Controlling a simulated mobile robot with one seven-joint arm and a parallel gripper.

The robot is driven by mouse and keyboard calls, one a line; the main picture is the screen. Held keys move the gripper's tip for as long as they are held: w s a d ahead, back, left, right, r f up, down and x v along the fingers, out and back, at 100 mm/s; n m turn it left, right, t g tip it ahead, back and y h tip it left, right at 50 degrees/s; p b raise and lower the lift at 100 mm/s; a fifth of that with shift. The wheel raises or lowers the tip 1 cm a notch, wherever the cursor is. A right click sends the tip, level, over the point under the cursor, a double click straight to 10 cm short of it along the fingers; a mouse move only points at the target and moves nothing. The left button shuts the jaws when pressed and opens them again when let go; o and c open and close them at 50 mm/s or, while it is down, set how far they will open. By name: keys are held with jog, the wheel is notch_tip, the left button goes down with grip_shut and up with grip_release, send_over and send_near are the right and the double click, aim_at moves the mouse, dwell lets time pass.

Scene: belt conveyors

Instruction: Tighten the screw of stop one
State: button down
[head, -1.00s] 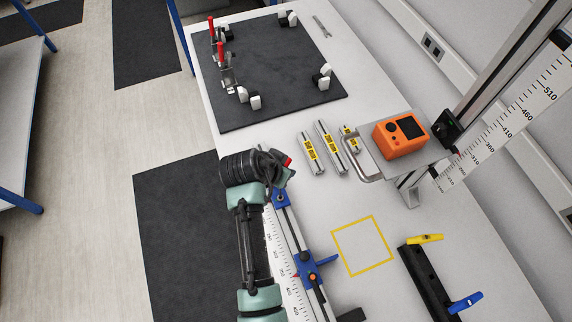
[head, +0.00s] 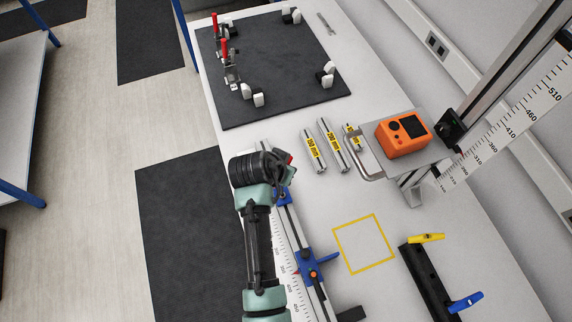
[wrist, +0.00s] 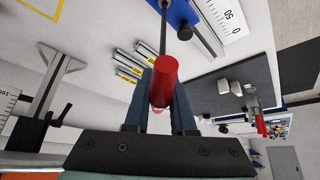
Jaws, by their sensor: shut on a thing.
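My gripper (wrist: 160,108) is shut on the red handle (wrist: 165,82) of a screwdriver-like tool. Its thin dark shaft (wrist: 163,35) runs up to the top of the wrist view, beside a blue stop (wrist: 183,14). The tip is not visible, so I cannot tell whether it is in the screw. In the head view my gripper (head: 285,176) is just above the far blue stop (head: 283,196) on the rail, largely hiding it. A second blue stop (head: 306,262), with an orange knob and a blue lever, sits nearer on the same rail.
A ruler scale (head: 283,265) runs along the rail. Yellow-labelled bars (head: 314,152) lie beyond it, near an orange device (head: 403,135) on a metal plate. A dark board (head: 275,72) with red-handled clamps lies at the far end. The yellow-outlined square (head: 364,243) is empty.

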jog(key=shift+f+b, duration=0.45)
jog(key=shift+f, duration=0.15)
dwell(0.7)
jog(key=shift+s+d+m+g+h+b, duration=0.2)
jog(key=shift+m+g+h+b, duration=0.4)
jog(key=shift+m, duration=0.85)
jog(key=shift+s+d+m+g+h+b, duration=0.15)
jog(key=shift+m+g+h+b, duration=0.4)
jog(key=shift+m, duration=0.9)
